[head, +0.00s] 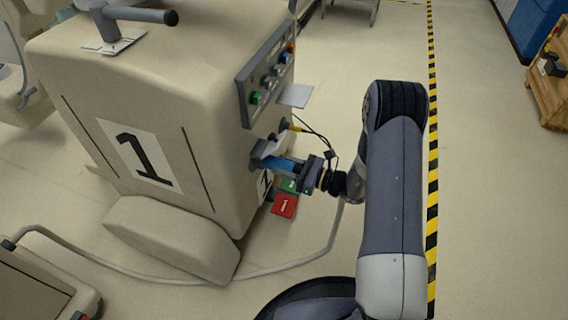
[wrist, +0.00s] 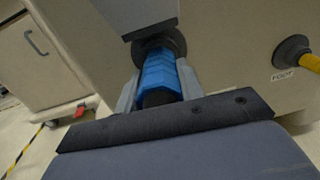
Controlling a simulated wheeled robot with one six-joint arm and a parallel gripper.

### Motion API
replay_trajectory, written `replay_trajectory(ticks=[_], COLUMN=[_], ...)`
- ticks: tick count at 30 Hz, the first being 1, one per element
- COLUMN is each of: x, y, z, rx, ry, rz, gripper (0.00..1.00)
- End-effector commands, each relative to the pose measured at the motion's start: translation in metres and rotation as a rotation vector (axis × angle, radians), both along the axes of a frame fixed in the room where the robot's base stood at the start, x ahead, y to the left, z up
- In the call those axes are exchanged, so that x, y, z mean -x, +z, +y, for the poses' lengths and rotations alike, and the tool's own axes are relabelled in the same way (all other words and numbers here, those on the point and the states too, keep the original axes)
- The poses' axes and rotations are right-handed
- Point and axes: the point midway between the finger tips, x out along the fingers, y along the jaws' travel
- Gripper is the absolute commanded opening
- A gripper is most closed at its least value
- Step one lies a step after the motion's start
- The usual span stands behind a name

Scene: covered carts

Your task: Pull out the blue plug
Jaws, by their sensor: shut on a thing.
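The blue plug (wrist: 158,76) sits at a dark round socket (wrist: 160,48) on the cart's face in the wrist view. My gripper (wrist: 158,92) is shut on the blue plug, with one finger on each side of it. In the head view my gripper (head: 285,165) reaches from the right to the side of the beige cart (head: 85,75) marked 1. The blue plug also shows there, partly hidden by the gripper. I cannot tell how deep the plug sits in the socket.
A yellow plug (wrist: 309,62) sits beside the blue one, near a small label. Above are a control panel (head: 265,75) and a grey flap (head: 296,95). Red (head: 284,205) and green tags hang below. A grey hose (head: 130,275) crosses the floor.

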Motion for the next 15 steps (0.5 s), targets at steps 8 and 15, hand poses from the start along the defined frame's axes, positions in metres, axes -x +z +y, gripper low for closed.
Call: replay_trajectory(ticks=[8, 15], x=[0.009, 0.015], y=[0.001, 0.001], z=[0.012, 0.003], rx=[0.003, 0.000], ry=[0.054, 0.053], rz=[-0.011, -0.007], gripper=[0.00, 0.00])
